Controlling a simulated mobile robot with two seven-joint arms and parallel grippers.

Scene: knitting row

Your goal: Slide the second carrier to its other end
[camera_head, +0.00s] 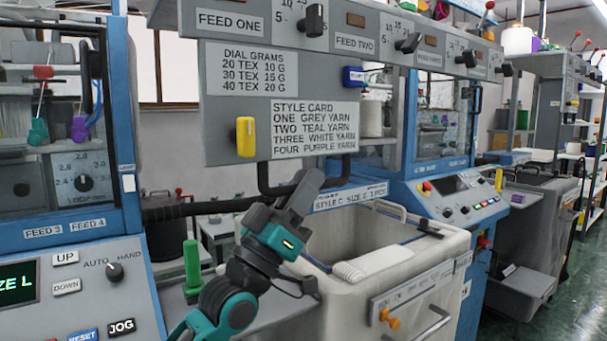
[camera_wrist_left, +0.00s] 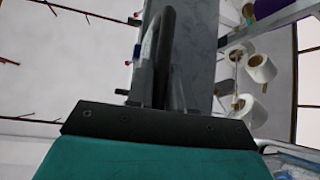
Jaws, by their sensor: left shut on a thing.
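My left gripper (camera_head: 306,188) is raised in front of the wall below the hanging sign panel. It is shut on the black U-shaped bar handle (camera_head: 268,178) under that panel; its fingers hide part of the bar. A dark loop (camera_wrist_left: 163,45) stands above the gripper's black mount in the left wrist view. Inside the left machine, a teal piece (camera_head: 38,131) and a purple piece (camera_head: 80,117) hang side by side. I cannot tell which part is the second carrier. My right gripper is out of view.
The hanging panel (camera_head: 222,120) carries a yellow knob (camera_head: 245,137) and a style card (camera_head: 314,129). A blue machine (camera_head: 440,195) stands to the right.

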